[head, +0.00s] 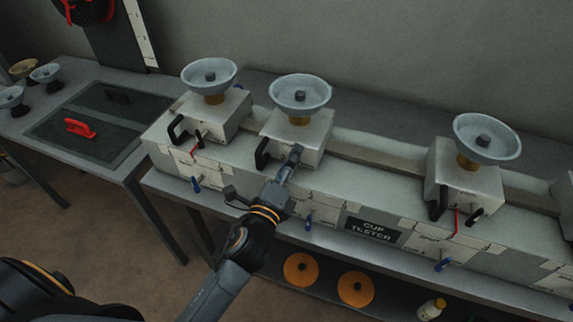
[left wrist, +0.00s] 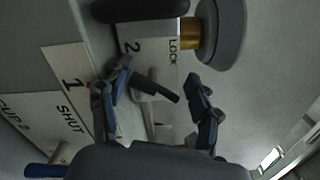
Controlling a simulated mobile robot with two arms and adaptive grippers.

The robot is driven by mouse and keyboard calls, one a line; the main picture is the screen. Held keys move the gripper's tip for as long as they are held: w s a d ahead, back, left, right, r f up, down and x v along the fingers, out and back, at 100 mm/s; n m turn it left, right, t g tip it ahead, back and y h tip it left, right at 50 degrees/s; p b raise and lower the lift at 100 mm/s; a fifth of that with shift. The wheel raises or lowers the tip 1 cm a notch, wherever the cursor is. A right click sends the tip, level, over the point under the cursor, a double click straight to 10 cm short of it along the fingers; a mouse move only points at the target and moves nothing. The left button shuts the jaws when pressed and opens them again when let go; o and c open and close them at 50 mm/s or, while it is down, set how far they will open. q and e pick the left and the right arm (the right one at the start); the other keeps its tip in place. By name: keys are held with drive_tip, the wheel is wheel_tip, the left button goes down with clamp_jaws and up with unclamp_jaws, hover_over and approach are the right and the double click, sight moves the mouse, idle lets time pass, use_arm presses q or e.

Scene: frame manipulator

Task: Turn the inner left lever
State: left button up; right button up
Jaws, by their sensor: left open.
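The second unit from the left on the cup tester (head: 375,230) is a pale box (head: 305,127) with a grey bowl on top. Its large black handle (head: 262,153) is on the left of its front. My left gripper (head: 296,153) is in front of this box, to the right of that handle. In the left wrist view my left gripper (left wrist: 160,90) is open, with one finger on each side of a small dark lever (left wrist: 156,87). I cannot tell whether the fingers touch it. Labels "2 LOCK" and "1 SHUT" show beside it. My right gripper is not in view.
Similar units stand to the left (head: 222,113) and right (head: 465,182), each with handles on the front. Blue valve handles (head: 308,224) stick out below. Orange discs (head: 300,268) and a bottle (head: 432,308) are on the lower shelf. A side table (head: 55,110) stands at left.

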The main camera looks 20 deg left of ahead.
use_arm(q)
drive_tip(key=shift+s+d+f, duration=0.15)
drive_tip(key=shift+s+f, duration=0.25)
drive_tip(key=shift+f, duration=0.4)
drive_tip(key=shift+s, duration=0.5)
drive_tip(key=s+r+b, duration=0.1)
drive_tip(key=s+b, duration=0.4)
drive_tip(key=s, duration=0.9)
drive_tip(key=shift+a+r, duration=0.25)
drive_tip(key=shift+a, duration=0.1)
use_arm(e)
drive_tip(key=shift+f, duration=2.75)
